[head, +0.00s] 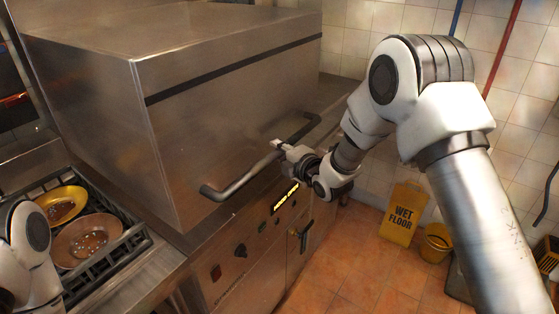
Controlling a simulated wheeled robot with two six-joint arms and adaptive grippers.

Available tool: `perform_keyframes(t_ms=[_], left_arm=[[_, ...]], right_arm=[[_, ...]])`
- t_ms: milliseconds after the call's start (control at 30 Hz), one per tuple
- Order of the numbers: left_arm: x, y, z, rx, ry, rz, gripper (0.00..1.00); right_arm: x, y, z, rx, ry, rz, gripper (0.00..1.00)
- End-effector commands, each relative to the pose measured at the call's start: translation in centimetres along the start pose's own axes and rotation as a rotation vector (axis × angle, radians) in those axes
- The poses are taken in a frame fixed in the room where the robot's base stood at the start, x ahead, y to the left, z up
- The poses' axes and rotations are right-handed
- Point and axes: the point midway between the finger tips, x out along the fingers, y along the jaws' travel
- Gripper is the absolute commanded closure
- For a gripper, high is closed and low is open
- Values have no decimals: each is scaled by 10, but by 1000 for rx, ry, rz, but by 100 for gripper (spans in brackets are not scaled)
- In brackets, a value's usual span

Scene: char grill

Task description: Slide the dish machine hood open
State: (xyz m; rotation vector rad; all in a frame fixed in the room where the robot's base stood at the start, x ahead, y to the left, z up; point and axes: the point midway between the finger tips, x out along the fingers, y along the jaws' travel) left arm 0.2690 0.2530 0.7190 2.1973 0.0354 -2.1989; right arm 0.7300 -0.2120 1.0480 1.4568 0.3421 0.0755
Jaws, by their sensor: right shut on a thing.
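The dish machine hood (150,120) is a large steel box with a dark stripe near its top edge. It sits down on the machine body, its lower edge close to the counter. A grey bar handle (240,183) runs along its front. My right gripper (277,145) is shut on the handle, a little right of its middle. The control panel (240,250) with knobs and a lit display is below the handle. Part of my left arm shows at the lower left edge; its gripper is out of the picture.
A yellow wet floor sign (403,214) and a yellow bucket (436,243) stand by the tiled wall at right. The tiled floor (345,265) in front is clear.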

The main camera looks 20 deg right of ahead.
Motion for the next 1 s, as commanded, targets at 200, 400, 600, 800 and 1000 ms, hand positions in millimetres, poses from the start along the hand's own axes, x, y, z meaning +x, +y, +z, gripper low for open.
perform_keyframes(t_ms=[200,400,600,800,1000], left_arm=[[-27,0,0,0,0,0,100],[-47,0,0,0,0,0,100],[-65,0,0,0,0,0,100],[-77,0,0,0,0,0,100],[-81,1,0,0,0,0,100]], right_arm=[[-14,80,7,-1,-3,11,100],[-27,150,12,-1,-3,11,100],[-38,209,16,-1,-2,10,100],[-45,247,19,-1,-2,7,100],[-48,264,20,-1,-1,5,100]])
